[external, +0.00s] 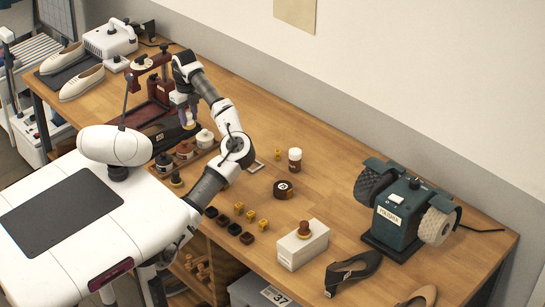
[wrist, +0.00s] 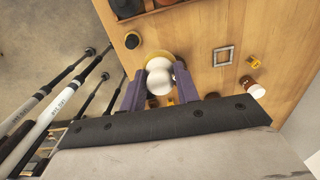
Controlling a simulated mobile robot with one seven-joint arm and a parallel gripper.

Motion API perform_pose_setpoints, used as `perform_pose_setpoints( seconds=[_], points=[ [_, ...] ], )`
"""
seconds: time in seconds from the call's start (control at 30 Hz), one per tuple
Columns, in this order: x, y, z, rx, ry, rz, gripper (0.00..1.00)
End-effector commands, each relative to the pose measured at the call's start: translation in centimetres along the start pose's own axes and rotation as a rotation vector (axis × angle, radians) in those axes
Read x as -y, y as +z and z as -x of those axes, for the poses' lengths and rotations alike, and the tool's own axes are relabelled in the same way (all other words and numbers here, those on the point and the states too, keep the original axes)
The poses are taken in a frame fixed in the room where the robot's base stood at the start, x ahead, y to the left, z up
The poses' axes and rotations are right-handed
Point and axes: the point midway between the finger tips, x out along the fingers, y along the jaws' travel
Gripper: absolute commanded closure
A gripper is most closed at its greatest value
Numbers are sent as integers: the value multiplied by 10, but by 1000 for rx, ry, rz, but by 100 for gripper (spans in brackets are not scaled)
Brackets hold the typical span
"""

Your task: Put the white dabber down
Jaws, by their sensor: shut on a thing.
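The white dabber (wrist: 159,74) shows in the wrist view as a rounded white body between the purple fingers of my gripper (wrist: 159,88). A yellow disc-like part shows just beyond it; I cannot tell whether it belongs to the dabber. My gripper is shut on the dabber.
A wooden tray of jars (external: 183,163) stands close by. A small grey frame (external: 256,167), a white-lidded brown jar (external: 295,159) and a dark round tin (external: 284,189) lie to the right.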

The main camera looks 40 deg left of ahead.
Motion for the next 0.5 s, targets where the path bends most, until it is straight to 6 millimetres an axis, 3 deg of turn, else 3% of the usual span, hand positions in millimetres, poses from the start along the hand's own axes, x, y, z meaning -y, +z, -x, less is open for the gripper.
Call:
perform_pose_setpoints(
  seconds=[0.17,0.5],
  points=[
    [-3,-1,-33,-3,5,28,90],
    [-3,-1,-121,-2,5,24,90]
  ],
)
